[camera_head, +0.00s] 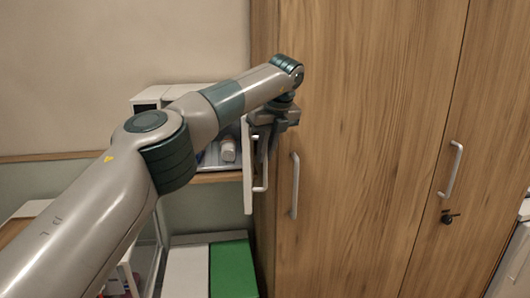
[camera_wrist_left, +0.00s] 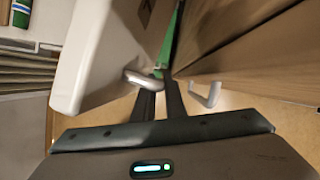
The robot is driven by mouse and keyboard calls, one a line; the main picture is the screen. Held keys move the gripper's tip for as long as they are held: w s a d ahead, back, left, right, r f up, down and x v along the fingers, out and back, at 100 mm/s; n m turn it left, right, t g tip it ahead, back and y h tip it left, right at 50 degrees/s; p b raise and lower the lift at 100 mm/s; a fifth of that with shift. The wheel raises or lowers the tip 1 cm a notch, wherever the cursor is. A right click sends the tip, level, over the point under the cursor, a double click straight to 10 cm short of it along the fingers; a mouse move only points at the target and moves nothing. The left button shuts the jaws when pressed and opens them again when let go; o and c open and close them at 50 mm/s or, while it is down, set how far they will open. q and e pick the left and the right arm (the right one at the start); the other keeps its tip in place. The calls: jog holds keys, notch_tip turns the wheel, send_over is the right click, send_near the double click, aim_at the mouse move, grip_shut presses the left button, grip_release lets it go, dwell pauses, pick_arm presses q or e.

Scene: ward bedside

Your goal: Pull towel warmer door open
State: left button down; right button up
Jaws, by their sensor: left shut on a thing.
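The towel warmer (camera_head: 150,97) is a white box on a shelf behind my left arm, which hides most of it. Its white door (camera_head: 247,185) stands swung out from the box, seen nearly edge-on beside the wooden wardrobe. The door (camera_wrist_left: 88,55) fills the upper left of the left wrist view. A light bar handle (camera_head: 262,178) is on the door's right side, and it also shows in the wrist view (camera_wrist_left: 140,80). My left gripper (camera_head: 264,150) is shut on this handle; its fingertips (camera_wrist_left: 160,88) are close together there. My right gripper is out of view.
The wooden wardrobe (camera_head: 370,120) stands close to the right of the door, with its own handle (camera_head: 295,185) sticking out nearby. A small white bottle (camera_head: 228,149) is on the shelf.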

pick_arm(q)
jog(key=shift+w+a+r, duration=0.1)
jog(key=shift+a+r, duration=0.05)
jog(key=shift+r, duration=0.05)
jog(key=c, duration=1.8)
grip_release()
jog(key=shift+w+f, duration=0.1)
jog(key=shift+f, duration=0.05)
jog(key=p+v, duration=0.1)
jog(key=v, duration=1.6)
